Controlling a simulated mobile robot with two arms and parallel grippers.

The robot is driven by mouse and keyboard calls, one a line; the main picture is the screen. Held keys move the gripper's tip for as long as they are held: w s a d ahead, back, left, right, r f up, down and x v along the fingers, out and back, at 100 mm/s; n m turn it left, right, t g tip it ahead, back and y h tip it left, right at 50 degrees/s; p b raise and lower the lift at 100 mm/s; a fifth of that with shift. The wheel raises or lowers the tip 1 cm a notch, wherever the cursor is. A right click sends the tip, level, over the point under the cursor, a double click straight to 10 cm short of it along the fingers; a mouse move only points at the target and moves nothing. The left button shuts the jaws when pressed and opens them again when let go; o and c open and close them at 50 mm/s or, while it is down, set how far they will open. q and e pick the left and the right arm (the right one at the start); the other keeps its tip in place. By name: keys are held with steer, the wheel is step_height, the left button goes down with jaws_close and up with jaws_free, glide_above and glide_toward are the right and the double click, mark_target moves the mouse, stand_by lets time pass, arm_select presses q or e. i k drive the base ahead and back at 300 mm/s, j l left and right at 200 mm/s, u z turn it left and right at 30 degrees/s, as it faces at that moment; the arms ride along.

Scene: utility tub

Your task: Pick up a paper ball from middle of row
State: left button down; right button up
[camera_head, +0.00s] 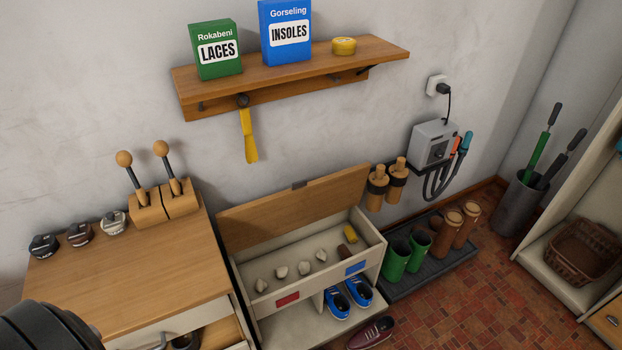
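Several crumpled off-white paper balls lie in a slanting row in the open top compartment of the cream shoe bench (313,243). The nearest-left ball (262,285) is at one end, two balls (281,271) (304,267) are in the middle, and another (321,255) is at the right end. They are apart from each other. A dark rounded part of my own body shows at the bottom left corner. Neither gripper can be made out.
The bench's wooden lid (295,205) stands raised behind the balls. A yellow item (350,233) and a brown one (346,251) lie at the compartment's right. A wooden cabinet (130,265) stands left. Boots (396,259) stand on a dark tray right. A shelf (290,72) hangs above.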

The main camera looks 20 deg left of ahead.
mark_target(281, 272)
steer(key=u, duration=1.1)
steer(key=l, duration=0.2)
